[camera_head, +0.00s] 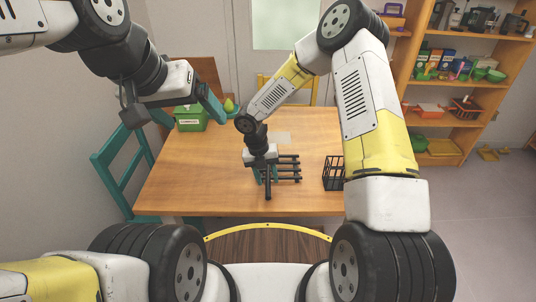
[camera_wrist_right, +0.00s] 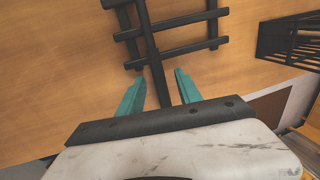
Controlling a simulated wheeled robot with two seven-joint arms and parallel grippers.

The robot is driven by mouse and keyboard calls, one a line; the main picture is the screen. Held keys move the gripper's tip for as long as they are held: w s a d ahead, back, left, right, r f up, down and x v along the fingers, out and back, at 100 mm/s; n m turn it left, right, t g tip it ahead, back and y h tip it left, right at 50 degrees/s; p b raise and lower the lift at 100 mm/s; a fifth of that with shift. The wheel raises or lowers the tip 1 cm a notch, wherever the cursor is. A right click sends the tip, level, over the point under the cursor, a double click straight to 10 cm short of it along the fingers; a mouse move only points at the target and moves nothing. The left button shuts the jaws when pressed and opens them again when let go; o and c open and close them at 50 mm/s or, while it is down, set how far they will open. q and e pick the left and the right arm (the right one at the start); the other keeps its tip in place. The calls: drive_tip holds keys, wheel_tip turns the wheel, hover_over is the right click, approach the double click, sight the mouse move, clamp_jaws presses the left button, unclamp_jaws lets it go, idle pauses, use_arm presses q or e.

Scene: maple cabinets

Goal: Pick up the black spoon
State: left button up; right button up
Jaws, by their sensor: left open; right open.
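I cannot make out a clear spoon shape. A long black bar (camera_wrist_right: 155,65) runs between the teal fingers of my right gripper (camera_wrist_right: 157,88) in the wrist view; I cannot tell whether it is the spoon's handle or part of the black slatted rack (camera_wrist_right: 185,48) it crosses. In the head view the rack (camera_head: 288,168) lies on the wooden table (camera_head: 190,178). My right gripper (camera_head: 267,174) is open over its left side, its fingers on either side of the bar. My left gripper (camera_head: 188,110) is open and empty above the table's far left, near a green box.
The green box (camera_head: 191,122) stands at the table's back left, with a green pear-like item (camera_head: 229,105) by the left finger. A black wire basket (camera_head: 333,173) stands right of the rack. A teal chair (camera_head: 112,165) is at the left. The table's front left is clear.

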clamp_jaws()
drive_tip(key=shift+r, duration=0.1)
